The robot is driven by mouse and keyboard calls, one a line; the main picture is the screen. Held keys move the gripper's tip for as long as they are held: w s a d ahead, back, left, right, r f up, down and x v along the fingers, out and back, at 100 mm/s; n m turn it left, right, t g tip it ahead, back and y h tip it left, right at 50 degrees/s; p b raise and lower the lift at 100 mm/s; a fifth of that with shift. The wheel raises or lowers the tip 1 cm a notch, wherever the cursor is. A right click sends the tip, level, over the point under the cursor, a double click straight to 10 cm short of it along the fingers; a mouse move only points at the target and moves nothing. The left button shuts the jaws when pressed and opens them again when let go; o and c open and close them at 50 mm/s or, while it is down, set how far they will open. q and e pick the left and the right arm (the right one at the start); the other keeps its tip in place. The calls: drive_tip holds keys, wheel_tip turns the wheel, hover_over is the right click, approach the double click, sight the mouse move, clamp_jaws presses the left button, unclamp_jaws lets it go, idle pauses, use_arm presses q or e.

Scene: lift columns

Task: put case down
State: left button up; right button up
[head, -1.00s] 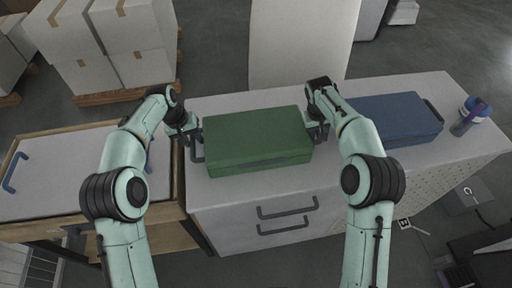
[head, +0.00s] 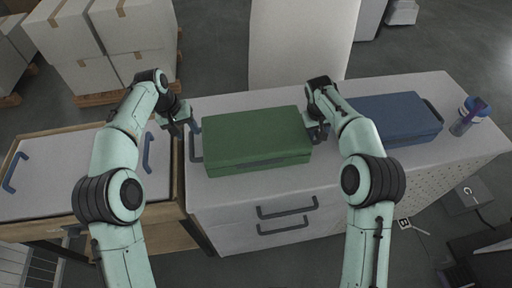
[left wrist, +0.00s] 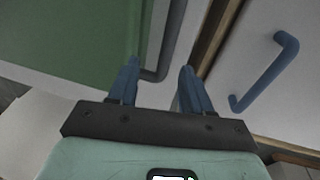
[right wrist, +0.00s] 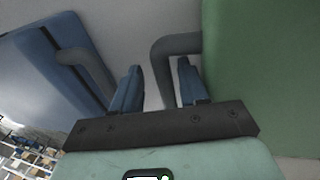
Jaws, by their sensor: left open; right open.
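A green case (head: 255,138) lies flat on the light grey counter (head: 230,203), with a dark handle at each end. My left gripper (head: 186,128) is open, just off the case's left end. In the left wrist view its two blue fingers (left wrist: 158,85) are apart and empty, and the handle (left wrist: 170,45) lies beyond them. My right gripper (head: 318,130) is open at the case's right end. In the right wrist view its fingers (right wrist: 160,85) stand apart, and the green case's grey handle (right wrist: 168,60) reaches down between them.
A blue case (head: 393,120) lies on the counter to the right, close to my right arm. A bottle (head: 469,116) stands near the right edge. A lower wooden-framed table (head: 80,175) with blue handles is on the left. White boxes (head: 100,35) are stacked behind.

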drive_tip(key=shift+a, duration=0.2)
drive_tip(key=shift+r, duration=0.1)
use_arm(q)
drive_tip(key=v, duration=0.2)
drive_tip(key=shift+a+r, duration=0.2)
drive_tip(key=shift+r, duration=0.15)
use_arm(e)
drive_tip(key=v, duration=1.1)
drive_tip(key=shift+r, duration=0.4)
use_arm(q)
drive_tip(key=shift+s, duration=0.1)
use_arm(e)
drive_tip(key=shift+s+d+f, duration=0.1)
